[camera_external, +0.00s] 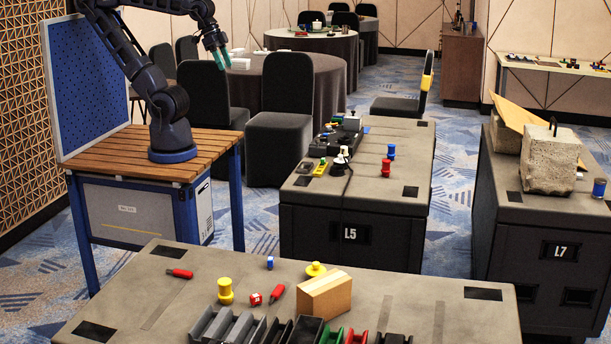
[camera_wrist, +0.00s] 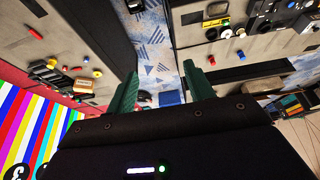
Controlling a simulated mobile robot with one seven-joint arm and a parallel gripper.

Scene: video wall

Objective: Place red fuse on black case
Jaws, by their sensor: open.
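A red cylindrical fuse (camera_external: 386,168) stands on the table marked L5, near its right side; the wrist view shows it as a small red piece (camera_wrist: 227,33). A long, low black case (camera_external: 338,140) lies at the left rear of the same table, with small items on and around it. Dark equipment also shows in the upper right of the wrist view, but its outlines are unclear. My gripper (camera_external: 217,58) is open and empty, high in the air, left of and well apart from the L5 table. Its two green fingers also show spread in the wrist view (camera_wrist: 160,70).
A blue cylinder (camera_external: 391,151) stands just behind the red fuse. A yellow-green part (camera_external: 320,167) and a cable lie near the case. The front table (camera_external: 400,300) carries a cardboard box (camera_external: 325,295), red tools and bins. A concrete block (camera_external: 551,160) stands on the L7 table.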

